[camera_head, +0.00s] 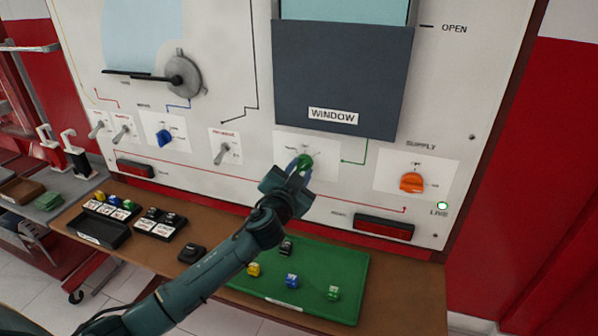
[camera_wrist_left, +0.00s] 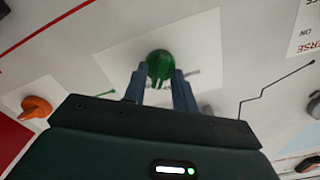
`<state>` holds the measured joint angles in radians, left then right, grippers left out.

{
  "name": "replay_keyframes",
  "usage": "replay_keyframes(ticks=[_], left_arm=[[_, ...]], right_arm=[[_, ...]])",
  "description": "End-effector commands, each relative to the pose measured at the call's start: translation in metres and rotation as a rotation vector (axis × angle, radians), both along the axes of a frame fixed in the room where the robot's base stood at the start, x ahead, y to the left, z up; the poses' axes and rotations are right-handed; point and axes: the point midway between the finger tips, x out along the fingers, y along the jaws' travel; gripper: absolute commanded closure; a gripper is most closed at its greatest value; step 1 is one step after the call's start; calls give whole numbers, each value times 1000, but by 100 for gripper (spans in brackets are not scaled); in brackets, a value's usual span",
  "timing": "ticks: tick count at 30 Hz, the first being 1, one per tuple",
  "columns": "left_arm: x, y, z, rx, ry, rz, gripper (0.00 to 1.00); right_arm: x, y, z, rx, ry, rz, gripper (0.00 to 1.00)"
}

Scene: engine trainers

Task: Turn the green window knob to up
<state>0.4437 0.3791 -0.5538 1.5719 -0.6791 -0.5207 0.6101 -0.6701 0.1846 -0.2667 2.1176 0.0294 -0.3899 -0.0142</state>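The green window knob (camera_head: 305,161) sits on a white plate (camera_head: 334,157) below the WINDOW panel. In the left wrist view the knob (camera_wrist_left: 160,66) shows just beyond and between my two fingertips. My left gripper (camera_head: 299,164) reaches up to the knob from below. Its blue fingers (camera_wrist_left: 160,78) are apart, one at each side of the knob, with a thin gap visible. I cannot tell whether either finger touches it. The knob's exact setting and most of its plate labels are hidden or too small to read. My right gripper is not in view.
An orange SUPPLY knob (camera_head: 412,183) is to the right, beside a lit green LIVE lamp (camera_head: 442,206). A toggle switch (camera_head: 223,152) and a blue knob (camera_head: 165,137) are to the left. A green mat (camera_head: 345,268) with small coloured blocks lies on the brown bench below.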

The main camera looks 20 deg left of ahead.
Motion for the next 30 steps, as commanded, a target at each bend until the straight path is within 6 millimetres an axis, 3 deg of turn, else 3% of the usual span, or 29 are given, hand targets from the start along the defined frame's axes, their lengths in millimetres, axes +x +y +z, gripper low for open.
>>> replay_keyframes(ticks=[10, 16, 24, 30], left_arm=[[0, 0, 0, 0, 1, 1, 100], [0, 0, 0, 8, 1, 1, 100], [0, 0, 1, 196, -6, 0, 100], [0, 0, 0, 236, -8, 0, 100]], right_arm=[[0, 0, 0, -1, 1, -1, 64], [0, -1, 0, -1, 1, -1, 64], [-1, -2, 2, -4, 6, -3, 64], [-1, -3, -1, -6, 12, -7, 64]])
